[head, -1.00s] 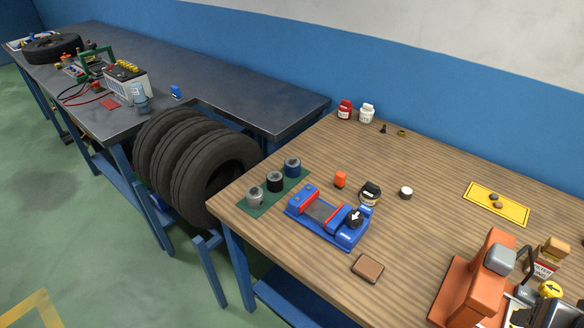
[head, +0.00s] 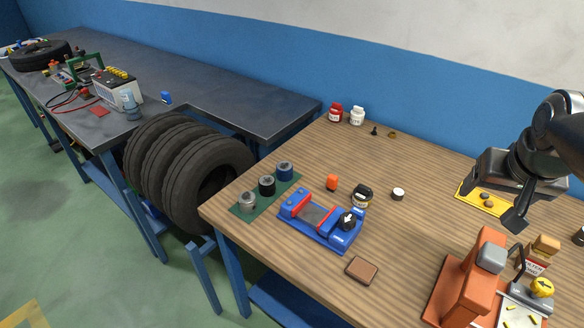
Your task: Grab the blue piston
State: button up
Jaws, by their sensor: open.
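The blue piston (head: 285,171) is a short dark-blue cylinder with a grey top. It stands upright at the back right end of a green mat (head: 244,212) on the wooden table. A black piston (head: 267,186) and a grey piston (head: 247,203) stand beside it in a row. My gripper (head: 491,207) is open, with nothing seen between its fingers. It is above the right side of the table, far to the right of the blue piston and apart from it.
A blue vise (head: 320,222) is just right of the mat, with an orange cylinder (head: 332,183) and a dark jar (head: 362,195) behind it. A brown block (head: 361,270) lies in front.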

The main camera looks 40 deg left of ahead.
jog(key=w+a+f+n, duration=0.1)
jog(key=w+a, duration=0.3)
jog(key=a, duration=0.3)
jog(key=w+a+n, duration=0.1)
jog(key=w+a, duration=0.3)
jog(key=a, duration=0.3)
jog(key=n+g+y, duration=0.2)
jog(key=n, duration=0.3)
send_near(285, 166)
jog(key=x, duration=0.4)
jog(key=shift+w+f, duration=0.2)
jog(key=shift+w, duration=0.05)
jog(key=shift+s+x, duration=0.1)
jog(key=shift+x, duration=1.4)
jog(key=shift+s+x, duration=0.15)
jog(key=shift+x, duration=1.3)
jog(key=shift+a, duration=0.1)
